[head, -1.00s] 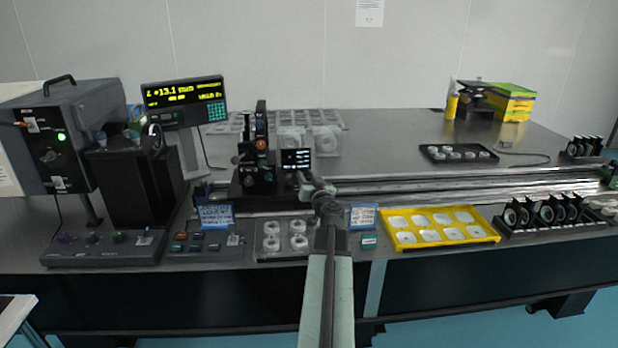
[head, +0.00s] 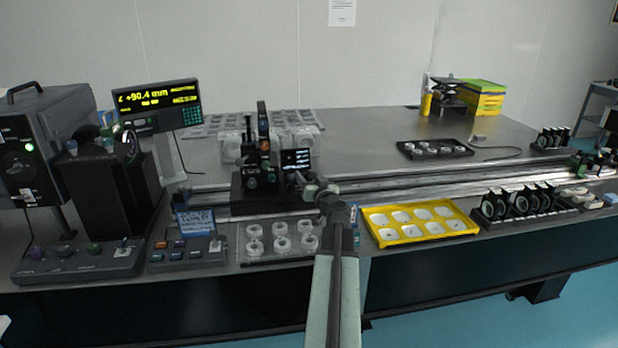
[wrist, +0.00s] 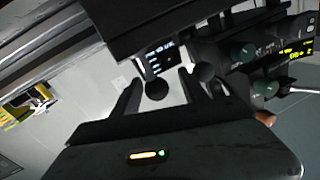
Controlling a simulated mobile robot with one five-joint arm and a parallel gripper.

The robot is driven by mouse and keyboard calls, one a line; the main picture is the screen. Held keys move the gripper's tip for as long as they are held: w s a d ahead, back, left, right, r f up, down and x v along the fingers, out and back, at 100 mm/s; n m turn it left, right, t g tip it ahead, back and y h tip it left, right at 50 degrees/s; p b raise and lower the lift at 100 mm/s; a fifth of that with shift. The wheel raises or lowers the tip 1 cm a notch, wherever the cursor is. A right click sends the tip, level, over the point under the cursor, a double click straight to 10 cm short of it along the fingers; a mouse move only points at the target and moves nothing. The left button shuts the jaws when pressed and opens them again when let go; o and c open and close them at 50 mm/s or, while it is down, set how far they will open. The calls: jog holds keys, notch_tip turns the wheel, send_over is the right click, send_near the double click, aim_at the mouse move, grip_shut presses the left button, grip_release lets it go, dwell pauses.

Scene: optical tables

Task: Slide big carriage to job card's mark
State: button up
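The big carriage (head: 264,190), black with upright optics and a small lit screen, stands on the long rail behind the clear tray. My gripper (head: 322,188) is at its right side in the head view. In the wrist view my gripper (wrist: 158,92) has its two dark fingers apart, with a round dark knob and the screen (wrist: 161,60) showing between them. I see no finger pressed on the knob; contact is unclear. A blue card (head: 194,222) stands at the left control box, its text unreadable; I cannot tell whether it is the job card. The display (head: 158,100) reads about +90.4 mm.
The rail (head: 420,183) runs clear to the right of the carriage until parts near the far right end. In front lie a clear tray (head: 279,254) of white rings, a yellow tray (head: 420,236) and a rack of black-mounted optics (head: 520,205).

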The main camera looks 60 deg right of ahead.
jog(key=v, duration=0.7)
jog(key=shift+s+a, duration=0.25)
jog(key=shift+a, duration=0.05)
